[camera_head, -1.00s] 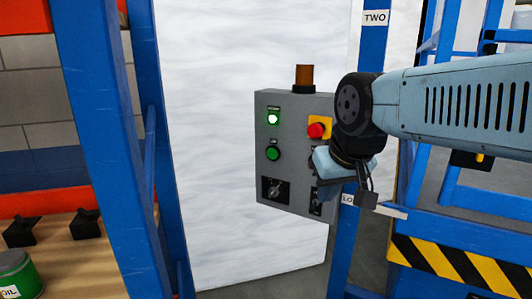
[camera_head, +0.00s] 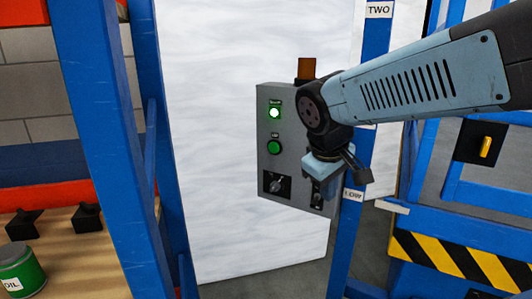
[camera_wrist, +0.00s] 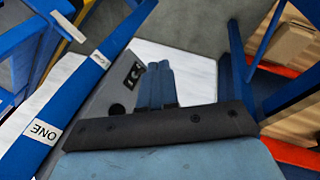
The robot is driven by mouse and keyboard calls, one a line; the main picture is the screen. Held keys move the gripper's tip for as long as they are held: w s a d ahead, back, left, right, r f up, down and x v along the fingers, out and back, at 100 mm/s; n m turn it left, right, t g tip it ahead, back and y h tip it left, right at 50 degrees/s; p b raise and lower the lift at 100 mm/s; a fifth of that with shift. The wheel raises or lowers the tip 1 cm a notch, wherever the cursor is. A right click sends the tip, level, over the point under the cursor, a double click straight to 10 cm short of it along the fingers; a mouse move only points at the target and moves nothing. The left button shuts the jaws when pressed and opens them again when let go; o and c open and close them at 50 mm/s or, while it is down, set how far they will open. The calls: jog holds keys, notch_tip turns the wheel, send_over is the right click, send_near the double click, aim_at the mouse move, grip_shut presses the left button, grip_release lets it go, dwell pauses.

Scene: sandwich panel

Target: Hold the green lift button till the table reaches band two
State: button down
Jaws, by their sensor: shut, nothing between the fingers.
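The green lift button (camera_head: 274,147) is on the left half of a grey control box (camera_head: 268,165), below a lit green lamp (camera_head: 274,113). My gripper is in front of the box's right side, to the right of the button and apart from it. In the wrist view its fingers (camera_wrist: 159,68) are together and empty, pointing towards the box (camera_wrist: 110,90); the green button does not show there. A blue frame with a yellow-black striped edge (camera_head: 460,265), perhaps the lift table, is at right. The band label TWO (camera_head: 377,10) is high on a blue post.
A rotary switch (camera_head: 277,185) is low on the box, and an amber beacon (camera_head: 306,68) is on top. My arm hides the box's upper right. A blue post (camera_head: 345,235) stands right of the box. An oil can (camera_head: 18,270) is on the bench at left.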

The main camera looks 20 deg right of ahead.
aim_at(274, 148)
jog(key=w+d+f+n+h, duration=0.1)
jog(key=w+f+n+h, duration=0.2)
jog(key=w+n+h, duration=0.7)
jog(key=w+a+f+n+t, duration=0.2)
jog(key=w+a+n+t, duration=0.7)
jog(key=w+a+n, duration=0.4)
jog(key=shift+w+a+t, duration=0.25)
jog(key=shift+w+t, duration=0.15)
jog(key=shift+w, duration=0.3)
jog(key=x, duration=1.4)
jog(key=shift+f, duration=0.25)
